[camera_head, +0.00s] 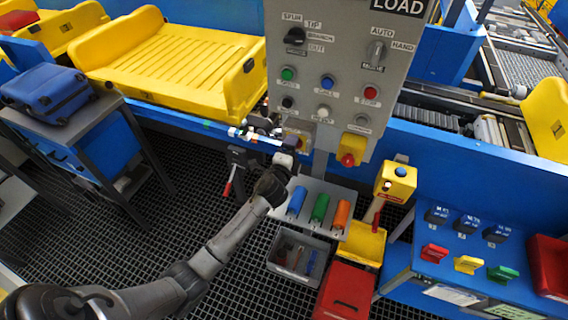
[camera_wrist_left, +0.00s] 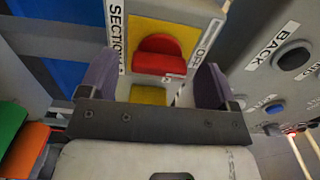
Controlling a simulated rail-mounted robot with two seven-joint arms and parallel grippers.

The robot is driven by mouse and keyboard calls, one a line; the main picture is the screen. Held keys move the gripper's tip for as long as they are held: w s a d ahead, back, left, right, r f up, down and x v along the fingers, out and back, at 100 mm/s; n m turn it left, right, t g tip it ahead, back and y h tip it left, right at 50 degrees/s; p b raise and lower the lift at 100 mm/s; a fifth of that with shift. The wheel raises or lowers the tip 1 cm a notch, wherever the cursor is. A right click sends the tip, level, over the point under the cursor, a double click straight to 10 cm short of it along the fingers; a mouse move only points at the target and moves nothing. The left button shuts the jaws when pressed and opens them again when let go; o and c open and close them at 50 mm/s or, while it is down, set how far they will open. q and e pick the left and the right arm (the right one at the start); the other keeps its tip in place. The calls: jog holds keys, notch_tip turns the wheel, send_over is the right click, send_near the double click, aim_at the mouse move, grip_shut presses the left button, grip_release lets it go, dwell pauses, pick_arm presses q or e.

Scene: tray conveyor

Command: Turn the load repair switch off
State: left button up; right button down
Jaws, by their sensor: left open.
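In the left wrist view, the repair switch (camera_wrist_left: 160,60) is a red handle on a yellow plate in a pale housing. Labels beside it read "SECTION" and "OFF". My left gripper (camera_wrist_left: 158,82) is open, with one finger on each side of the red handle; contact cannot be told. In the head view, my left gripper (camera_head: 288,140) is at the lower left of the grey LOAD panel (camera_head: 330,75), by the small pale switch box (camera_head: 300,127). The red handle is hidden there. My right gripper is out of view.
A red button on a yellow box (camera_head: 348,158) sits right of my gripper. The panel's black BACK button (camera_wrist_left: 293,55) is close by in the wrist view. Below stand a rack with coloured cylinders (camera_head: 319,208) and a grey bin (camera_head: 300,252). A yellow tray (camera_head: 170,65) lies left.

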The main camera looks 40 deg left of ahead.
pick_arm(q)
jog(key=v, duration=1.3)
jog(key=shift+p, duration=0.3)
